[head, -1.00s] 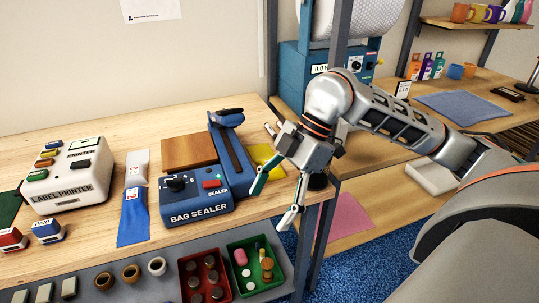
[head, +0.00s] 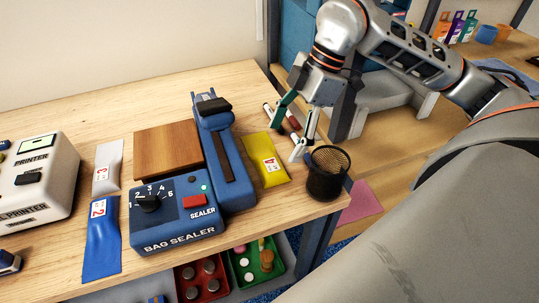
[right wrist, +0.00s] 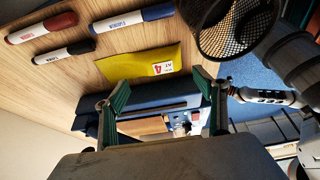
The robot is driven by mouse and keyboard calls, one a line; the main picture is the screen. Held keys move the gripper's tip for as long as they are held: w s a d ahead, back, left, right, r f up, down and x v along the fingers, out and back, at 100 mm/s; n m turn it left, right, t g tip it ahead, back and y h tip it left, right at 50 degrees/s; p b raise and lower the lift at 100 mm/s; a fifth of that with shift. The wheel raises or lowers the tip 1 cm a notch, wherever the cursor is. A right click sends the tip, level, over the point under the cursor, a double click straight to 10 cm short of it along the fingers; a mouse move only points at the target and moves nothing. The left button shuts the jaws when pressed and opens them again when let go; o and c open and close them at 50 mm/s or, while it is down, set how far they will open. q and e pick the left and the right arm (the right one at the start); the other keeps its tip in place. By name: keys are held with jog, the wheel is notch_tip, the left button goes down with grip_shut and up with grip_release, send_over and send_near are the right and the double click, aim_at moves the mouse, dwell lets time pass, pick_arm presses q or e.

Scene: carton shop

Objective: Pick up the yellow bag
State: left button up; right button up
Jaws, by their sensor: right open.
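The yellow bag (head: 266,160) lies flat on the wooden table, just right of the blue bag sealer (head: 187,219). It has a white label with a red mark. In the right wrist view the yellow bag (right wrist: 140,66) lies beyond my fingertips, its label towards the right finger. My right gripper (head: 290,128) is open and empty, above the table near the bag's right side, apart from it. In the right wrist view its green-padded fingers (right wrist: 162,88) are spread wide. My left gripper is in neither view.
A black mesh pen cup (head: 327,173) stands close right of the bag, at the table edge. Several markers (right wrist: 130,19) lie behind the bag. A blue bag (head: 103,235) and a white bag (head: 107,165) lie left of the sealer. A wooden board (head: 167,149) lies behind the sealer.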

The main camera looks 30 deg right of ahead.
aim_at(272, 165)
jog(key=shift+x, duration=1.55)
jog(key=x, duration=0.4)
jog(key=shift+s+a+f, duration=0.15)
jog(key=shift+a, duration=0.2)
jog(key=c, duration=1.2)
